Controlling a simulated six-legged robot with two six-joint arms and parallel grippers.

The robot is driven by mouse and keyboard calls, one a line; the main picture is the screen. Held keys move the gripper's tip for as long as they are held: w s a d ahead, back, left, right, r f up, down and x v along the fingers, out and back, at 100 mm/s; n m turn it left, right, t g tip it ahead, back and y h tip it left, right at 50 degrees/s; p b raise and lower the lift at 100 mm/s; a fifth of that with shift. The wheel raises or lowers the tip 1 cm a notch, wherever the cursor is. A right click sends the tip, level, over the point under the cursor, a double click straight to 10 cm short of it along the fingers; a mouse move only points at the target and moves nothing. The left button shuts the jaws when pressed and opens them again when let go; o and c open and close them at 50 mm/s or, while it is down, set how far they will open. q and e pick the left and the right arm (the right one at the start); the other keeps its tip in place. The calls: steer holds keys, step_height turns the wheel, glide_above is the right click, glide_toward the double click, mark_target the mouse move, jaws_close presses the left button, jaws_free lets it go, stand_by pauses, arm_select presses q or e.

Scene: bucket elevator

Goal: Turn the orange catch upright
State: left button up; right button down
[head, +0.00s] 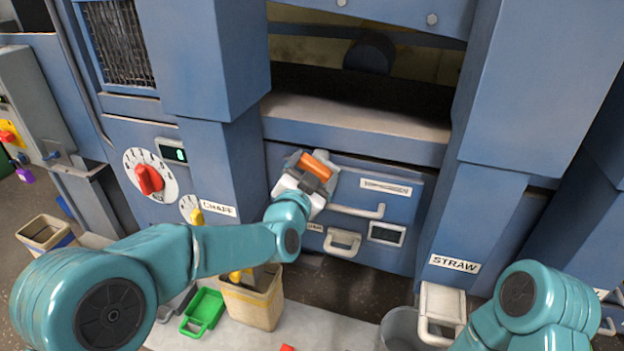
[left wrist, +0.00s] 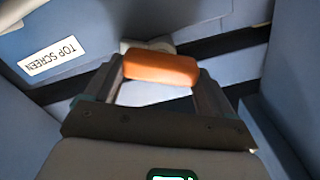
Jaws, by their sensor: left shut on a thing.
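The orange catch (head: 316,164) is on the blue front panel, at the upper left of the drawer labelled TOP SCREEN. In the head view its long side is slanted, its right end lower than its left. My left gripper (head: 311,170) is shut on it. In the left wrist view the orange catch (left wrist: 161,69) lies crosswise between the two fingers of my left gripper (left wrist: 160,75), with a pale round part behind it. Of my right arm only teal links show at the lower right; its gripper is out of view.
The drawer's pale bar handle (head: 357,210) and a small display (head: 386,233) are right of my left gripper. A red dial (head: 149,179) is at the left. A tan bin (head: 252,300) and a green scoop (head: 203,311) stand below; a grey bucket (head: 402,325) is near my right arm.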

arm_select(q)
steer(key=m+b, duration=0.1)
steer(key=m, duration=0.4)
steer(key=shift+d+m, duration=0.1)
steer(key=shift+m, duration=0.2)
steer(key=m, duration=0.3)
steer(key=shift+m, duration=1.7)
steer(key=o, duration=0.8)
steer(key=shift+o, duration=0.2)
steer(key=shift+w+f, duration=0.2)
steer(key=shift+f, duration=0.1)
steer(key=b+v, duration=0.2)
steer(key=v, duration=1.4)
steer(key=shift+b, duration=0.4)
